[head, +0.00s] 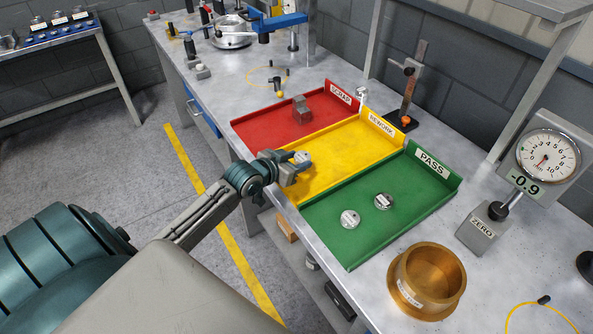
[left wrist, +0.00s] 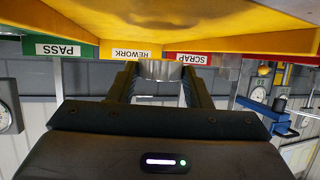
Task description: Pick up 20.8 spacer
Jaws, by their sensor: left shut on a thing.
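My left gripper (head: 298,166) is shut on a small silvery round spacer (head: 302,157), over the yellow REWORK tray (head: 340,150). In the left wrist view, which looks upside down, the spacer (left wrist: 160,71) sits between the two dark fingers, close to the yellow surface; I cannot tell whether it touches it. Its marking is not readable, so I cannot tell whether it is the 20.8 spacer. Two similar labelled discs, a nearer one (head: 350,219) and a farther one (head: 383,201), lie apart in the green PASS tray (head: 325,237). My right gripper is not in view.
The red SCRAP tray (head: 262,129) holds a grey block (head: 302,110). A brass cup (head: 428,281) stands nearest on the bench. A dial gauge (head: 547,157) with a ZERO block (head: 483,236) stands at right. A small stand (head: 408,90) is behind the trays.

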